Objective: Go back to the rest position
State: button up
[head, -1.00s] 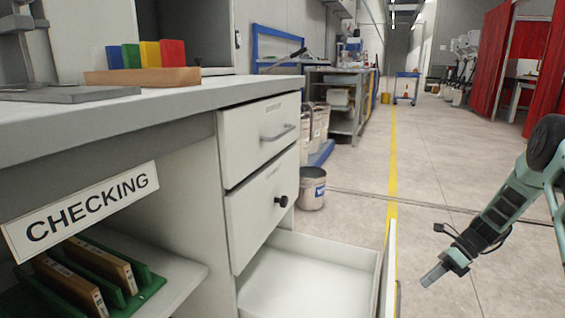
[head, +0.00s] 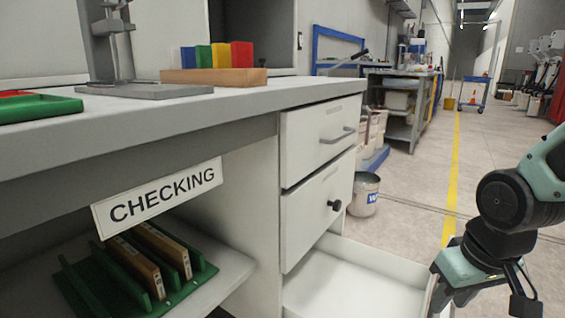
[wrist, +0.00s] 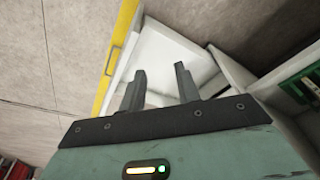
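My gripper (wrist: 160,90) shows in the wrist view with its two dark fingers apart and nothing between them. It is above the open, empty bottom drawer (wrist: 178,50), which shows white beyond the fingers. In the head view my arm is at the right edge, beside the open drawer (head: 345,290); the fingers are out of sight there.
The workbench (head: 235,105) fills the left, with two closed upper drawers (head: 318,135), a CHECKING sign (head: 160,198) and a green rack (head: 190,290) on the shelf below. A bucket (head: 363,195) stands behind the drawers.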

jog(key=s+a+r+n+g+p, duration=0.2)
jog(key=s+a+r+n+p, duration=0.3)
jog(key=s+a, duration=0.8)
notch_tip(320, 180, up, 37)
jog(key=a+n+p, duration=0.1)
jog(key=p, duration=3.3)
jog(key=shift+w+p, duration=0.35)
jog(key=shift+w, duration=0.05)
